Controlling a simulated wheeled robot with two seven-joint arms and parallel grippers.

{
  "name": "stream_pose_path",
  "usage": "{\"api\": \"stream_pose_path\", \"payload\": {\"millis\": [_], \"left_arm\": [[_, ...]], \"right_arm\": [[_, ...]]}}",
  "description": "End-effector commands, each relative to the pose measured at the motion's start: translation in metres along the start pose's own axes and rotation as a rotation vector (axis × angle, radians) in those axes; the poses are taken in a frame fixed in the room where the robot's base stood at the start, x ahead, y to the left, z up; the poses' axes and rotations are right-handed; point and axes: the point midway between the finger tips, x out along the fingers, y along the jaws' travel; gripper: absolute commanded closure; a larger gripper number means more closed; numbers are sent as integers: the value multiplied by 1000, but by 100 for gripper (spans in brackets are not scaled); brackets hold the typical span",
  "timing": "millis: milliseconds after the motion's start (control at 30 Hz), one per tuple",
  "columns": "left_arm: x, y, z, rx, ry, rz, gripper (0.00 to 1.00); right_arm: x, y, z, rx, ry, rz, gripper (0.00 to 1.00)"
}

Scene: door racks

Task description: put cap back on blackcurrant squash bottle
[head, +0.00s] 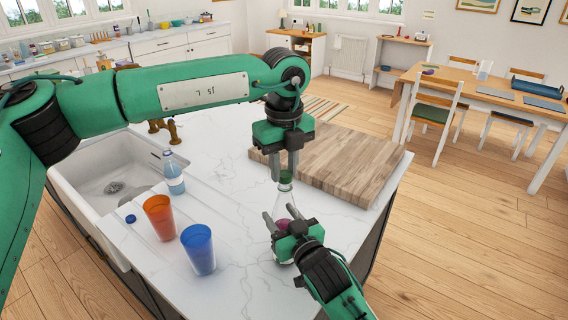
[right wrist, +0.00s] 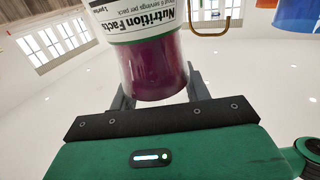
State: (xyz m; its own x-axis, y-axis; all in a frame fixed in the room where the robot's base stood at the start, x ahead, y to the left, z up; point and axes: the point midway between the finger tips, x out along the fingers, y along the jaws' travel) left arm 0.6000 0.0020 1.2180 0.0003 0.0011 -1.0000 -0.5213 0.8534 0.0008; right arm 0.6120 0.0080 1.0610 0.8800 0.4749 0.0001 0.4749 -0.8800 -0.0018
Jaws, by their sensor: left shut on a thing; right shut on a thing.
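The blackcurrant squash bottle (head: 284,192) stands on the white marble counter, clear at the top with purple squash low down. In the right wrist view its purple body and nutrition label (right wrist: 152,70) show between the fingers. My right gripper (head: 281,219) is shut on the bottle's body. My left gripper (head: 284,178) points down from above, shut on the green cap (head: 286,175). The cap is at the bottle's top, in line with the neck; I cannot tell whether it is seated. The fingers partly hide the cap, and the right gripper hides the lower bottle.
A wooden board (head: 340,160) lies just behind the bottle. To the left stand an orange cup (head: 160,217), a blue cup (head: 198,250) and a water bottle (head: 174,180) without a visible cap. A small blue cap (head: 130,219) lies near the sink (head: 85,180). Counter between cups and squash bottle is clear.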

Motion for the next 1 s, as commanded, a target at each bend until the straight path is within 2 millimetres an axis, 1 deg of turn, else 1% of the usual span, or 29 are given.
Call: {"api": "stream_pose_path", "payload": {"millis": [300, 833, 867, 1000], "left_arm": [[1, 0, 0, 0, 0, 0, 94], [12, 0, 0, 0, 1, 1, 94], [12, 0, 0, 0, 0, 1, 94], [11, 0, 0, 39, 0, 1, 94]], "right_arm": [[0, 0, 1, 0, -1, 0, 92], [0, 0, 1, 0, -2, 0, 92], [0, 0, 1, 0, -2, 0, 100], [0, 0, 1, 0, -2, 0, 100]]}}
